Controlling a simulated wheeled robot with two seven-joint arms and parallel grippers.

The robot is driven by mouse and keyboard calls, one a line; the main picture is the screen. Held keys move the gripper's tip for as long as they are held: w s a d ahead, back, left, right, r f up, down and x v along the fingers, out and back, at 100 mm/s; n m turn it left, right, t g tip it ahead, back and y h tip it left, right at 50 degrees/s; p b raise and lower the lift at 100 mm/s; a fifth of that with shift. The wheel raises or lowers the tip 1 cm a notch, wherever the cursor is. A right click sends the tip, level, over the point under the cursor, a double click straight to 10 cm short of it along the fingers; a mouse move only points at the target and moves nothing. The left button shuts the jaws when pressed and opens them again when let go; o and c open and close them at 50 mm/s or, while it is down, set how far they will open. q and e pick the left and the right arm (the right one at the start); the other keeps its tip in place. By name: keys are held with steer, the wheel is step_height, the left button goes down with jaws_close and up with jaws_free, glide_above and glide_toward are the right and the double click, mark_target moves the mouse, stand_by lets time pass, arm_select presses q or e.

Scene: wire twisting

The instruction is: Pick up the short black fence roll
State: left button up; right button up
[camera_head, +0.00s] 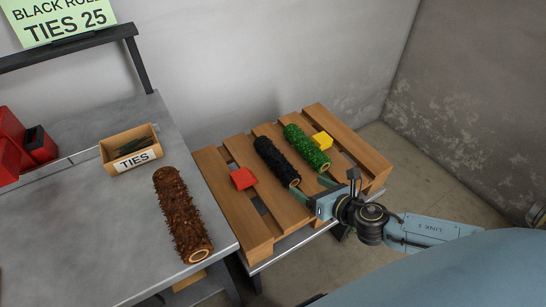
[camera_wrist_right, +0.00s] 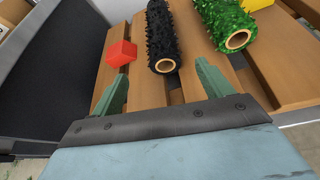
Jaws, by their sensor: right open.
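The short black fence roll (camera_head: 276,161) lies on the wooden pallet, between a red block and a green roll. In the right wrist view the black roll (camera_wrist_right: 161,38) lies ahead of my fingers, its pale ring end facing me. My right gripper (camera_head: 312,192) is open and empty at the near end of the black roll, close to it. In the right wrist view its two fingers (camera_wrist_right: 160,82) stand apart, one on each side of the roll's line, with the roll beyond the tips. I cannot tell its height above the slats. My left gripper is not in view.
The pallet (camera_head: 230,208) also holds the red block (camera_head: 243,178), the green roll (camera_head: 307,146) and a yellow block (camera_head: 322,141). A brown roll (camera_head: 180,215) and a TIES box (camera_head: 131,149) are on the grey table (camera_head: 75,235). Walls stand behind and at right.

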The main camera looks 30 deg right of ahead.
mark_target(295, 178)
steer(key=b+x, duration=0.1)
steer(key=x, duration=0.4)
steer(key=shift+w+f, duration=0.1)
steer(key=shift+w+a+f, duration=0.1)
steer(key=shift+w+f, duration=0.15)
steer(key=shift+w, duration=0.4)
steer(key=shift+d+b+x, duration=0.1)
steer(key=shift+b+x, duration=0.35)
steer(key=shift+x, duration=0.75)
steer(key=shift+d+b+x, duration=0.15)
steer(key=shift+b+x, duration=0.25)
steer(key=shift+x, duration=0.8)
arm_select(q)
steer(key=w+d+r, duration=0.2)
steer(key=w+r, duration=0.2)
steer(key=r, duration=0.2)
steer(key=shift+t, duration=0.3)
arm_select(e)
steer(key=shift+r, duration=0.15)
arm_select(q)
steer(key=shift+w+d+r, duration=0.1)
arm_select(e)
steer(key=c, duration=1.1)
